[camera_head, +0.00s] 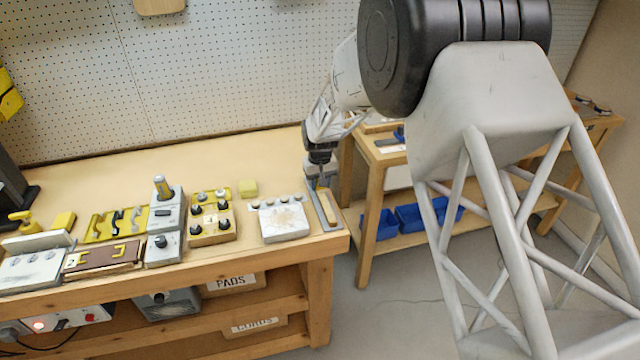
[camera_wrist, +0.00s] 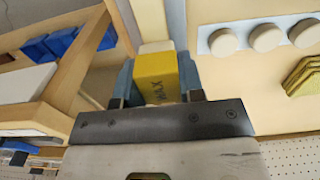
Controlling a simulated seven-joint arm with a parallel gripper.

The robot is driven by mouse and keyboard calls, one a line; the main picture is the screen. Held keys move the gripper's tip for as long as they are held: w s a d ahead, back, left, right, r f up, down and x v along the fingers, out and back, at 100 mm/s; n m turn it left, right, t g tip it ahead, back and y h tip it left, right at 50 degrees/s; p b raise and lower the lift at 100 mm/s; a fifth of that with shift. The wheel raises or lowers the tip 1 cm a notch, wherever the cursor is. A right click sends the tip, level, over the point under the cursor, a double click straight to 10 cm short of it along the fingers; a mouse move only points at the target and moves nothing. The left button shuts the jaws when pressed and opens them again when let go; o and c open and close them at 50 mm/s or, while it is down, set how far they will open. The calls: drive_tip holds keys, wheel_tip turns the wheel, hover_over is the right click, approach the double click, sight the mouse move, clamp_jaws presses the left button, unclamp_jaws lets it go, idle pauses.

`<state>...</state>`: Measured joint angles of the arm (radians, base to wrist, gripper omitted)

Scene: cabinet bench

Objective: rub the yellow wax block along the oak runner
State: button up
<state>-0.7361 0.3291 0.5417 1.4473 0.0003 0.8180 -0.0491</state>
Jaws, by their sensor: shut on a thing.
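The yellow wax block (camera_wrist: 157,78), lettered WAX, is between the two blue-grey fingers of my gripper (camera_wrist: 157,85) in the wrist view. My gripper (camera_head: 319,180) is shut on it, low at the bench's right end. In the head view I cannot make out the block. The oak runner (camera_head: 327,207) is a pale wooden strip beside a grey strip near the bench's right edge. It extends ahead of the block in the wrist view (camera_wrist: 149,18). The far end of the runner is hidden by the gripper. I cannot tell whether block and runner touch.
A white tray with several round knobs (camera_head: 285,222) stands just left of the runner. A gap separates the bench's right edge from a side table with blue bins (camera_head: 420,215) below. The bench's back is clear.

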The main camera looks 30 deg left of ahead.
drive_tip(key=shift+f, duration=0.2)
drive_tip(key=shift+w+a, duration=0.95)
drive_tip(key=shift+c, duration=0.7)
drive_tip(key=shift+w+a+r, duration=0.35)
drive_tip(key=shift+w+a, duration=0.1)
drive_tip(key=shift+r, duration=0.1)
drive_tip(key=shift+s+d, duration=1.3)
drive_tip(key=shift+s, duration=0.1)
drive_tip(key=shift+s+d, duration=0.1)
drive_tip(key=shift+d, duration=0.1)
